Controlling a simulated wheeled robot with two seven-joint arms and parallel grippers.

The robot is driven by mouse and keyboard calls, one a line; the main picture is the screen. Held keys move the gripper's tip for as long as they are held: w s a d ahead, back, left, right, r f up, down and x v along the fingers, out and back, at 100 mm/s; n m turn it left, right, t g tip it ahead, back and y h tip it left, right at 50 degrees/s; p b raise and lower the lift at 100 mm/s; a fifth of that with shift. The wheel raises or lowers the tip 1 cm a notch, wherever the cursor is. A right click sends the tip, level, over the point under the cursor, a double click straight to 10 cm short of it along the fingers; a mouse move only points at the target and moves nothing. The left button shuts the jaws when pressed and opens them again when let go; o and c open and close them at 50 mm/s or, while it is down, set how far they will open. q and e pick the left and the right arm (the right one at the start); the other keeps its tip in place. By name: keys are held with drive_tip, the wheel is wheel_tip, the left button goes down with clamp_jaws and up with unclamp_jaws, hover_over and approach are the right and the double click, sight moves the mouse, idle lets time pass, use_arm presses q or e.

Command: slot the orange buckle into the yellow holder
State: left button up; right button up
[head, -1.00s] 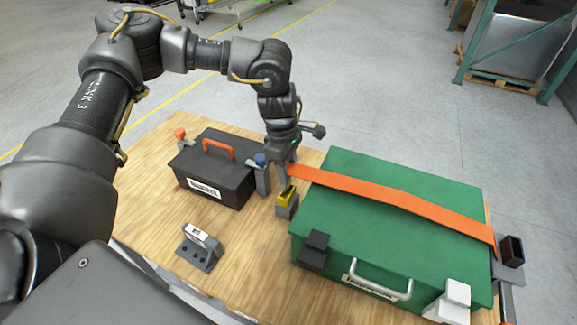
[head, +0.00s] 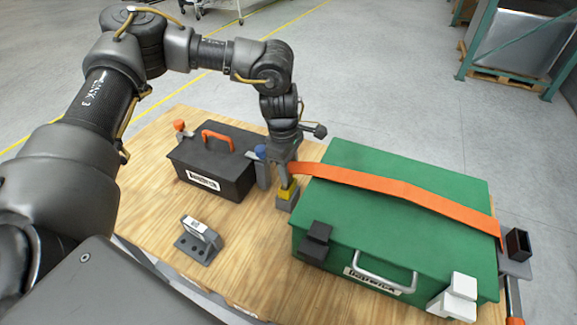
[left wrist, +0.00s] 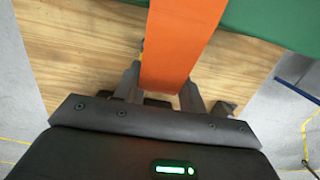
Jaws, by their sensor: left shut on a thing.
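My left gripper (head: 286,182) is shut and points down right over the yellow holder (head: 286,195), which sits on a grey block between the two toolboxes. The orange strap (head: 395,188) runs from the gripper across the green toolbox to its right side. In the left wrist view the strap (left wrist: 178,45) comes in between the fingers (left wrist: 163,95). The orange buckle at the strap's end is hidden by the fingers, so I cannot tell how deep it sits in the holder. My right gripper is out of view.
The green toolbox (head: 345,215) fills the right of the wooden table (head: 165,155). A black toolbox (head: 212,170) with an orange handle stands close left of the gripper. A grey bracket (head: 198,242) stands in front. A dark open box (head: 517,243) is at the right edge.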

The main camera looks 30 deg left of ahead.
use_arm(q)
drive_tip(key=o, duration=1.1)
drive_tip(key=r, duration=0.3)
drive_tip(key=r+b, duration=0.1)
drive_tip(key=r, duration=0.2)
drive_tip(key=a+r+b, duration=0.1)
drive_tip(key=r, duration=0.3)
drive_tip(key=shift+a, duration=0.1)
drive_tip(key=shift+r, duration=0.4)
